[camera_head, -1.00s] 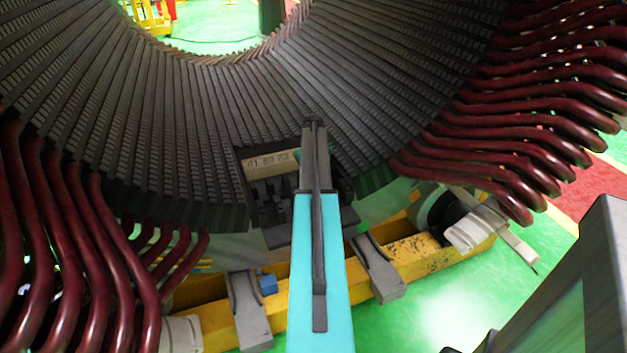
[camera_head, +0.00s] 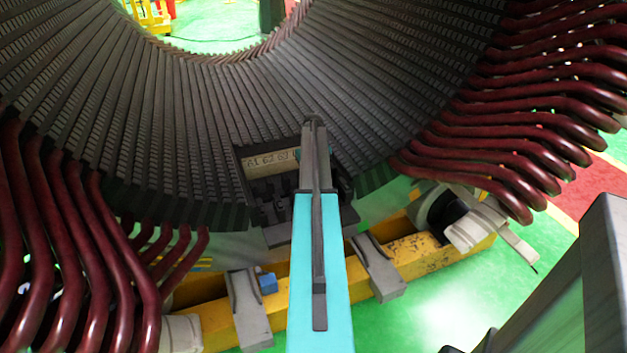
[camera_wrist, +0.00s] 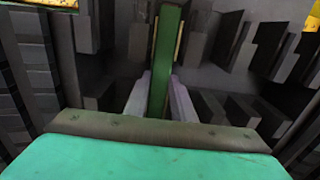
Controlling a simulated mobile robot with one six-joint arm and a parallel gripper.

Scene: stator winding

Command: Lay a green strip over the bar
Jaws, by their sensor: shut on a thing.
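In the wrist view, my gripper (camera_wrist: 160,82) has two pale grey fingers on either side of a narrow green strip (camera_wrist: 166,38). The fingers are shut on the strip, which runs upright in the picture, away from my wrist into the dark slotted area. Thin tan edges (camera_wrist: 180,38) show along both sides of its far part; I cannot tell whether they are the bar, or whether the strip touches it. In the head view, my arm reaches up to the lower inside of the stator (camera_head: 200,110); my fingers and the strip are hidden there.
A beige block with numbers (camera_head: 268,161) sits in the stator's lower opening, left of my arm. Dark red coil bars (camera_head: 510,95) project at right, and more (camera_head: 65,220) at left. A yellow beam (camera_head: 415,253) crosses below, carrying grey brackets. Slot walls stand close around the gripper.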

